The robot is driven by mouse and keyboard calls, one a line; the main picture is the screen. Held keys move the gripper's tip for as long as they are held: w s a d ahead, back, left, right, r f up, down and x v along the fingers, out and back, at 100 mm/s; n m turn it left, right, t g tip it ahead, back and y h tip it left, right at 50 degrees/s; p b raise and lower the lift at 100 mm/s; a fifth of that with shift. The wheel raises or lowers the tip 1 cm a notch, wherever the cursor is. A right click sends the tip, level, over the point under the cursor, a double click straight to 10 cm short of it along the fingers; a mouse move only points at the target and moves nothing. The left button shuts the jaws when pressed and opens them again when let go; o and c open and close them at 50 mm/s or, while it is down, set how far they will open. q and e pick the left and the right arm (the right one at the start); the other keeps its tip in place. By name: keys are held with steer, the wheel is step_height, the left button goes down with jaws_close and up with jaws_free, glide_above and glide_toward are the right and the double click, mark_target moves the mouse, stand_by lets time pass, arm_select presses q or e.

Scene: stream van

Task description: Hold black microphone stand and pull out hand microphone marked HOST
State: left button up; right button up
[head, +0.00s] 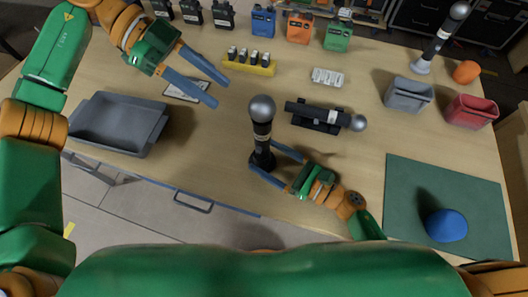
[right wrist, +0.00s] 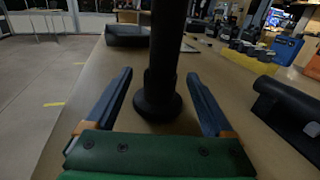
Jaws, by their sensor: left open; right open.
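A black hand microphone with a grey ball head (head: 262,108) stands upright in a black microphone stand (head: 262,159) near the table's front edge. A pale label band shows on its body, but its lettering is too small to read. My right gripper (head: 266,157) is open, with its blue fingers on either side of the stand. In the right wrist view, the stand (right wrist: 157,103) rises between the open fingers (right wrist: 159,78), with gaps on both sides. My left gripper (head: 221,94) is open and empty, up and left of the microphone.
Another microphone (head: 325,114) lies on a black cradle to the right. A third microphone (head: 440,40) stands at the back right. A grey tray (head: 120,122) is at left, grey and red bins (head: 408,94) at right. A green mat (head: 410,200) holds a blue object (head: 446,226).

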steer(key=shift+x, duration=1.05)
steer(key=shift+d, duration=0.1)
